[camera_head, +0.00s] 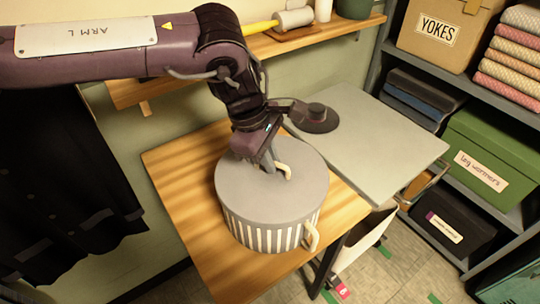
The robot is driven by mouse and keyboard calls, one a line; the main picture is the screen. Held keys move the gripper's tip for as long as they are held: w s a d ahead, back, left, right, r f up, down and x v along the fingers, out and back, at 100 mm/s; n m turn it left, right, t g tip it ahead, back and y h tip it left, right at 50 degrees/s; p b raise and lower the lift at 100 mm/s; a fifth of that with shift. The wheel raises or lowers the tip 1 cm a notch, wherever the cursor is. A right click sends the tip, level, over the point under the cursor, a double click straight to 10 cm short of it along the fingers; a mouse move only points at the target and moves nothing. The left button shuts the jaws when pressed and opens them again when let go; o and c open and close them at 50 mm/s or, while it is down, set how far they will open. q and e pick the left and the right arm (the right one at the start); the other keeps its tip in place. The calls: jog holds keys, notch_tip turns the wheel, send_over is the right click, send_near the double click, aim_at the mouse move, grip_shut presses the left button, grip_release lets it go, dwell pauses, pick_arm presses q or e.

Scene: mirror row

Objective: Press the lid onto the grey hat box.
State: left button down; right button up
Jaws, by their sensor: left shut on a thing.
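The round grey hat box (262,236) has pale stripes on its side and stands on the wooden table. A cream loop handle (312,237) sticks out at its right front. The flat grey lid (240,195) lies over the top of the box and looks about level; I cannot tell whether it is fully seated. My left gripper (269,165) reaches down from above to the lid's middle and is shut on the lid's cream handle (284,171). The gripper partly hides the lid's far side. My right gripper is not in view.
The wooden table (180,170) has bare room left of the box. A grey-topped surface (375,145) adjoins at right, with a dark round object (315,120) on it. A wall shelf (330,28) runs behind. Storage shelves with a green box (492,155) stand at right. Dark clothes (60,180) hang at left.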

pick_arm(q)
jog(key=shift+f, duration=0.1)
dwell(0.6)
jog(key=c, duration=1.5)
grip_release()
jog(key=shift+o, duration=0.7)
jog(key=o, duration=0.4)
jog(key=shift+r+p, duration=3.15)
jog(key=shift+r, duration=0.9)
